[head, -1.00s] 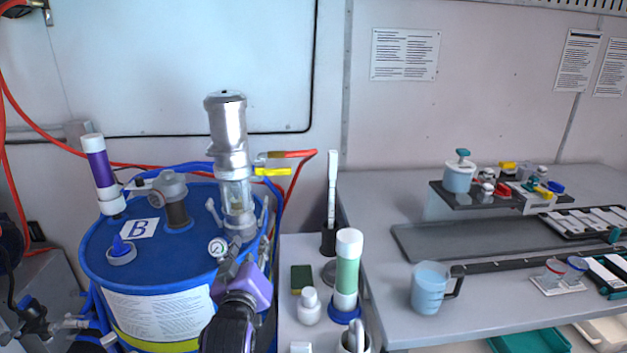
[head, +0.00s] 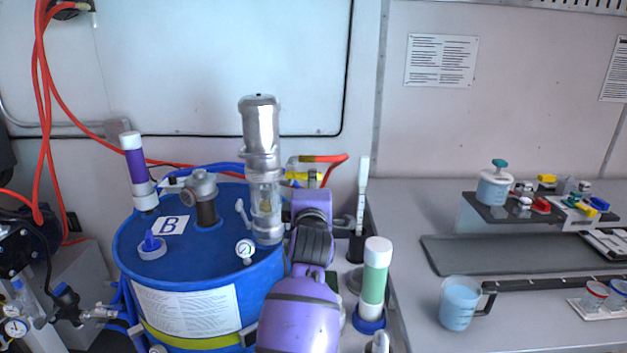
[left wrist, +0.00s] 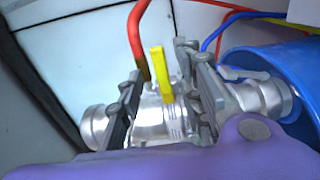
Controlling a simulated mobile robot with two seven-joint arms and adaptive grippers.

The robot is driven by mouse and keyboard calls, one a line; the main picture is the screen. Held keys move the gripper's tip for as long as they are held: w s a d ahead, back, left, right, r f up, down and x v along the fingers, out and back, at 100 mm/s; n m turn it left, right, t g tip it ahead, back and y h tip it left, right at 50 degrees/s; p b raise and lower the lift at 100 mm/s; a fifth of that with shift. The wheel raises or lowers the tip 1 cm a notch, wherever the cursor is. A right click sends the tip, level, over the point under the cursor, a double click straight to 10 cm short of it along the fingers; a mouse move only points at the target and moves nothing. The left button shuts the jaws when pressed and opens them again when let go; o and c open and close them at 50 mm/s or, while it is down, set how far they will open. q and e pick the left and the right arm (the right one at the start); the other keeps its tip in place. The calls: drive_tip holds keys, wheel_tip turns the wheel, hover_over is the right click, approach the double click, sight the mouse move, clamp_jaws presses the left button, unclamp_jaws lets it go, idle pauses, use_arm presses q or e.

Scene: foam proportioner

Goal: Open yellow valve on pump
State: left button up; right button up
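The pump (head: 262,185) is a silver upright cylinder with a clear section, standing on the blue drum marked B (head: 200,255). In the left wrist view the yellow handle (left wrist: 161,76) stands upright in front of a silver fitting (left wrist: 160,108). My left gripper (left wrist: 158,62) is open, with one finger on each side of the handle and visible gaps between. My right gripper is not in view.
A red hose (left wrist: 137,38) rises close behind the yellow handle. A pressure gauge (head: 245,250) sits at the pump's base. A green tube with a white cap (head: 374,278) and a white upright brush (head: 361,195) stand right of my arm.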

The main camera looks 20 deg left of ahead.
sight(304, 175)
use_arm(q)
drive_tip(key=shift+x, duration=1.65)
drive_tip(key=shift+c, duration=0.4)
clamp_jaws()
